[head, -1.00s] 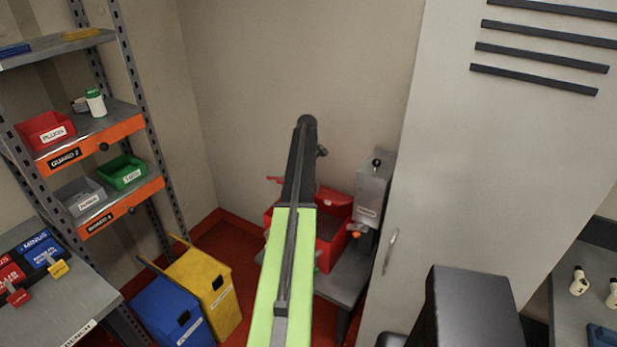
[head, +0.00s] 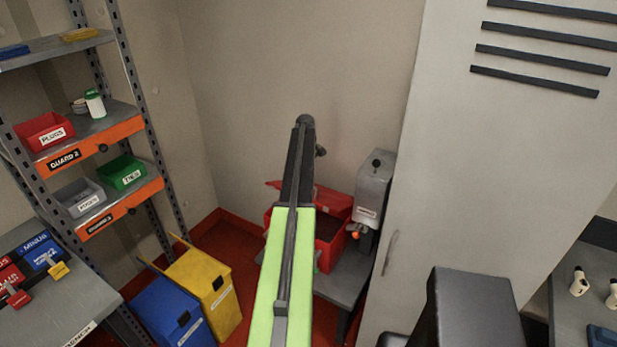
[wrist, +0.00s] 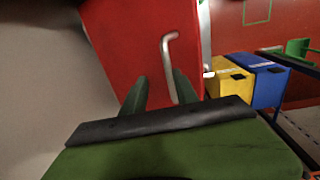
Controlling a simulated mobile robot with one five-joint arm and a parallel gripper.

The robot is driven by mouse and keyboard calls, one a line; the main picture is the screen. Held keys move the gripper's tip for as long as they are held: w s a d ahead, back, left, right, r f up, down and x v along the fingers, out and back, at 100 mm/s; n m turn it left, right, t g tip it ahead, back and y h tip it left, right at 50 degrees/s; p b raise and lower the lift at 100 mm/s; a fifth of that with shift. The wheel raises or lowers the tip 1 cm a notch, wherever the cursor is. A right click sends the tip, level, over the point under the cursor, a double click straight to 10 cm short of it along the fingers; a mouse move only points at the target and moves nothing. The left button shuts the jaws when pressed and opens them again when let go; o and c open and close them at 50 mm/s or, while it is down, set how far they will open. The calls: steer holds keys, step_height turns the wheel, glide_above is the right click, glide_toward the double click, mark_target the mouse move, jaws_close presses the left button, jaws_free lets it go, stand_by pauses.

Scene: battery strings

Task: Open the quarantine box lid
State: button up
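The red quarantine box (head: 330,257) stands on a low grey table, partly hidden behind my arm in the head view. Its dark inside shows, and its red lid (head: 333,201) appears raised at the back. In the wrist view the red lid (wrist: 130,45) fills the upper middle, with a bent silver handle (wrist: 168,60) on it. My gripper (wrist: 160,84) has its two green fingers apart. The handle's lower end lies between them in the picture, nearer the right finger; I cannot tell if they touch. The fingers are hidden in the head view.
A grey dispenser (head: 373,190) stands right of the box, close to a tall grey cabinet (head: 450,200). A yellow bin (head: 215,290) and a blue bin (head: 170,312) stand on the floor at left. A shelf rack (head: 95,130) is at the far left.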

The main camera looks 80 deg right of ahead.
step_height(320, 180, up, 17)
steer(key=a+p, duration=0.1)
steer(key=p, duration=1.5)
steer(key=shift+f, duration=0.1)
